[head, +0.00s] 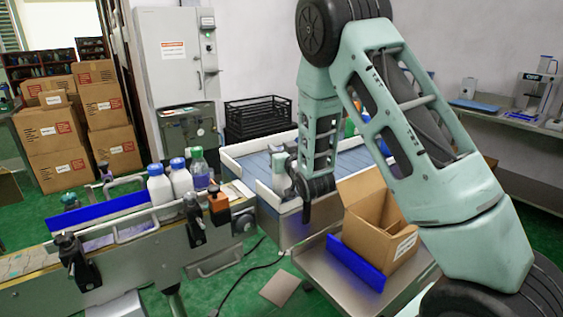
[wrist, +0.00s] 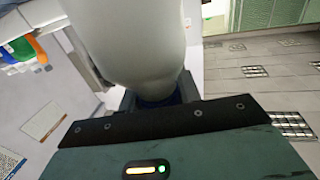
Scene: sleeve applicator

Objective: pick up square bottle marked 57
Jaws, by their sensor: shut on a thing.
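My gripper (wrist: 158,98) is shut on a pale grey-white bottle (wrist: 125,40), which fills the upper middle of the wrist view. Something dark blue shows between the fingers at the bottle's near end. In the head view, a pale bottle (head: 280,176) is beside my wrist, above the edge of the grey-blue conveyor table; it looks like the held one. My fingers are mostly hidden there by my arm. No number 57 can be read on it.
White bottles with blue caps (head: 160,188) and a green-capped bottle (head: 199,170) stand on the left conveyor. An open cardboard box (head: 385,232) sits on a metal table by a blue guard (head: 355,264). Black crates (head: 258,115) stand behind.

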